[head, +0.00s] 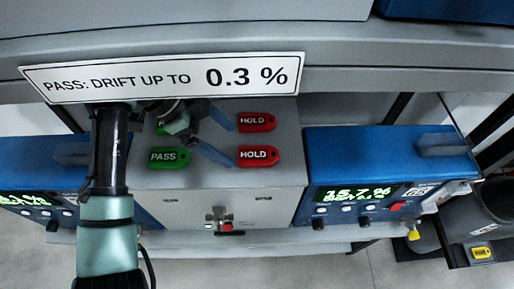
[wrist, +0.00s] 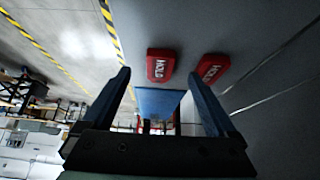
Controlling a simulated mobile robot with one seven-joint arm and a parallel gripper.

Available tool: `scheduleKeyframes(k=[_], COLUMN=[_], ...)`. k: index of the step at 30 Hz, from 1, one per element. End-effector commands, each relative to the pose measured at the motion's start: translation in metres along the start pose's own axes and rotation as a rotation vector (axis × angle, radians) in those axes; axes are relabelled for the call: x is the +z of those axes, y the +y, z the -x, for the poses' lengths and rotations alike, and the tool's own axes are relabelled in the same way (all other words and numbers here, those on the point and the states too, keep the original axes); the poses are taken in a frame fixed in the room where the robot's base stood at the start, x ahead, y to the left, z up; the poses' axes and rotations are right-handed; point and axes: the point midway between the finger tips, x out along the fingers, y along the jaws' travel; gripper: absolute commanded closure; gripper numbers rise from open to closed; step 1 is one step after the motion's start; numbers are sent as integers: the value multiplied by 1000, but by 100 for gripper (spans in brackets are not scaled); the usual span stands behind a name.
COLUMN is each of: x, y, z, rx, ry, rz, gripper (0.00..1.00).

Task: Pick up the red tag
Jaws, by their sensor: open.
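Two red HOLD tags, an upper one (head: 256,122) and a lower one (head: 257,156), lie on the grey panel (head: 270,185) in the head view. My gripper (head: 231,146) is open and empty just left of them, its blue fingers pointing toward them. In the wrist view, one red HOLD tag (wrist: 160,64) shows ahead in the gap between the open fingertips (wrist: 160,76). The other red tag (wrist: 209,69) shows beyond the right fingertip. Both tags appear apart from the fingers.
A green PASS tag (head: 168,156) lies left on the panel; another is mostly hidden by my arm. A "PASS: DRIFT UP TO 0.3 %" sign (head: 165,78) hangs above. Blue analysers stand at left (head: 40,165) and right (head: 380,150). A yellow tag (head: 481,253) lies far right.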

Motion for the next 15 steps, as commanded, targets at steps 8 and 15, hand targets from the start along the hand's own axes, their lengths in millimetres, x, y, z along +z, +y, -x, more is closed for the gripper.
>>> scheduleKeyframes(k=[8,15], x=[-22,-23], y=[0,1], z=[-15,-45], rx=[0,4], ry=[1,1], rz=[0,3], gripper=[7,7])
